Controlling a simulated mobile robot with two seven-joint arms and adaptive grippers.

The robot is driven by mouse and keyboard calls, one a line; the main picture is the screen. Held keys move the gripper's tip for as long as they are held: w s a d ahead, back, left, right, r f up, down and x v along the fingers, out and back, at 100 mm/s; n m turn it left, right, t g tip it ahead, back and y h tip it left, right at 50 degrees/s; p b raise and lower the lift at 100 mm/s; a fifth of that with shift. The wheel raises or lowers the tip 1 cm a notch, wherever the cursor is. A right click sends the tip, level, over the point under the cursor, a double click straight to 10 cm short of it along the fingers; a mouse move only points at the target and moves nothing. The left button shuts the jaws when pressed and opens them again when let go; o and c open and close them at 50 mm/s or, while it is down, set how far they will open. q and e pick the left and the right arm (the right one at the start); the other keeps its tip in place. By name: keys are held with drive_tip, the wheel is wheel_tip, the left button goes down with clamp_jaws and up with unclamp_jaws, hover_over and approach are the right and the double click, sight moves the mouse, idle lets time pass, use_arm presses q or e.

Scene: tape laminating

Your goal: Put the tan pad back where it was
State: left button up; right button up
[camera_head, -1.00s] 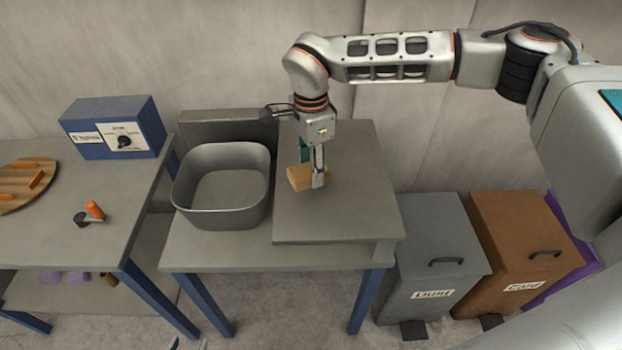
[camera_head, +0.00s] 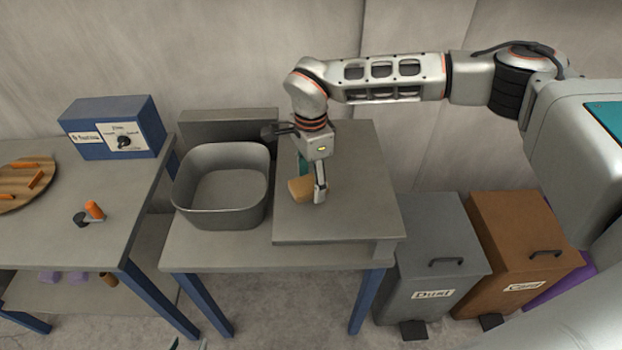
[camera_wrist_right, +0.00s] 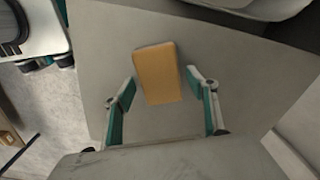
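The tan pad (camera_head: 299,189) lies on the grey raised board (camera_head: 350,215), right of the metal basin. In the right wrist view the pad (camera_wrist_right: 158,74) lies between the fingertips, with a gap on each side. My right gripper (camera_head: 312,188) points down at the pad and is open around it; its fingers (camera_wrist_right: 161,84) stand wide apart. In the head view the near finger hides part of the pad. My left gripper (camera_head: 188,344) shows only as two separate fingertips at the bottom edge, well away from the pad.
The grey basin (camera_head: 222,214) stands left of the board. The left table holds a blue control box (camera_head: 115,127), a round wooden board (camera_head: 22,200) with orange pieces and an orange-handled tool (camera_head: 95,211). Dust (camera_head: 430,240) and card (camera_head: 525,235) bins stand at right. The board's front half is clear.

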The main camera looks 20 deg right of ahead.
sight(311, 182)
wheel_tip(311, 182, up, 12)
idle(0.6)
idle(0.4)
